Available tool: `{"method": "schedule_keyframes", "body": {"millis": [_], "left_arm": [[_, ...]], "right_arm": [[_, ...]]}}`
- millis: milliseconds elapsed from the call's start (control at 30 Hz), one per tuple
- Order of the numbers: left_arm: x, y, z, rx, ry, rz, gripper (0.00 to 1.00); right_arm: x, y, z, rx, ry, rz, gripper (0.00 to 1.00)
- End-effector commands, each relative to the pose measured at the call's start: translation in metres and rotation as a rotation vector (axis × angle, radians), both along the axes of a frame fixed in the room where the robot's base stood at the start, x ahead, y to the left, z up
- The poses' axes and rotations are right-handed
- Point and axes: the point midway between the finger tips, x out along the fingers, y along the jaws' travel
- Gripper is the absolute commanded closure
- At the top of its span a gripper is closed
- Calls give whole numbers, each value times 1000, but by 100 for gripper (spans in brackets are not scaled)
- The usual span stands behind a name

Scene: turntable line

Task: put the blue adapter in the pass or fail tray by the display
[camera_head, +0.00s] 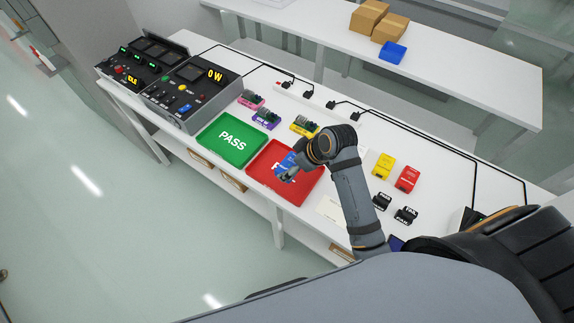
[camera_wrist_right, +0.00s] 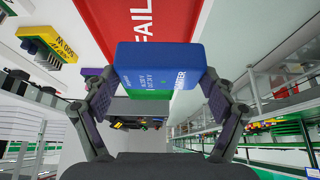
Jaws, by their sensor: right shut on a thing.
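The blue adapter (camera_wrist_right: 150,70) is between the two fingers of my right gripper (camera_wrist_right: 160,95) in the right wrist view, and the gripper is shut on it. In the head view the adapter (camera_head: 287,163) is over the red FAIL tray (camera_head: 303,193), partly hidden by my gripper. I cannot tell if it touches the tray. The green PASS tray (camera_head: 216,154) lies just left of the red tray and is empty. The display (camera_head: 215,75) on the test unit reads "0 W". My left gripper is not in view.
Pink, purple and yellow boards (camera_head: 266,120) sit behind the trays. Yellow (camera_head: 382,165) and red adapters (camera_head: 407,179) stand to the right, with black blocks (camera_head: 405,215) near them. A rear table (camera_head: 450,75) holds cardboard boxes and a blue item.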

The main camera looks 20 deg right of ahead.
Motion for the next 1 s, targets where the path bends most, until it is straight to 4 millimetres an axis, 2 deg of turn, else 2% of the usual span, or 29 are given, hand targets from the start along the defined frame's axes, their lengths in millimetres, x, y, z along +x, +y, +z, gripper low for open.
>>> {"method": "schedule_keyframes", "body": {"millis": [100, 300, 467, 533, 733, 1000], "left_arm": [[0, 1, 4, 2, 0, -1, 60], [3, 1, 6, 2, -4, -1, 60], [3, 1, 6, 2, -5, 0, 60], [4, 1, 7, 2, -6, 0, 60], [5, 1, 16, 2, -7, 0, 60], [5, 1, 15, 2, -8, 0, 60]], "right_arm": [[23, 0, -25, 0, 3, -1, 63], [44, 0, -51, 0, 0, -1, 63], [47, 0, -55, -1, -1, 0, 63], [52, 0, -62, -1, 1, -1, 63], [50, 0, -89, -1, 1, -1, 63], [50, 0, -91, -1, -1, -1, 63]]}}
